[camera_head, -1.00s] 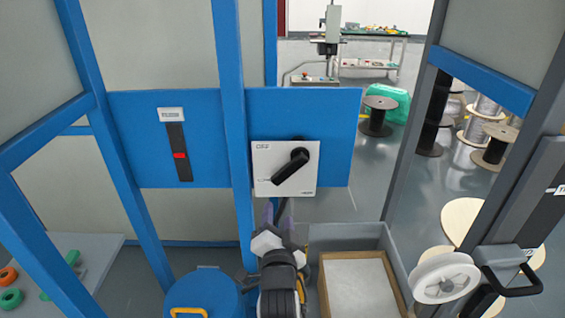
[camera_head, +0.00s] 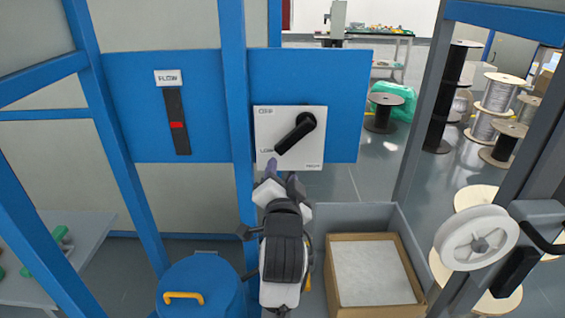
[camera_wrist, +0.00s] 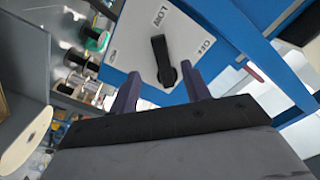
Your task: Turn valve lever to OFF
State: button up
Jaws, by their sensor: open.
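The valve lever (camera_head: 293,137) is a black handle on a white plate (camera_head: 312,150) fixed to a blue panel. It slants from its pivot at the plate's upper right down to the LOW label at lower left. The OFF label (camera_head: 266,112) is at the plate's upper left. In the wrist view the lever (camera_wrist: 162,58) and the OFF label (camera_wrist: 205,47) show turned around. My gripper (camera_head: 282,175) is open and empty at the plate's lower edge, below the lever tip. In the wrist view its fingers (camera_wrist: 164,92) stand apart, with the lever between and beyond them.
A FLOW gauge (camera_head: 176,122) with a red marker is on the panel at left, beyond a blue post (camera_head: 233,100). Below are a blue drum (camera_head: 200,285) and a grey bin (camera_head: 397,225) holding a box (camera_head: 375,272). A white reel (camera_head: 476,238) is at right.

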aim_at(282, 149)
jog(key=w+p, duration=0.2)
jog(key=w, duration=0.8)
jog(key=shift+w, duration=0.3)
grip_shut()
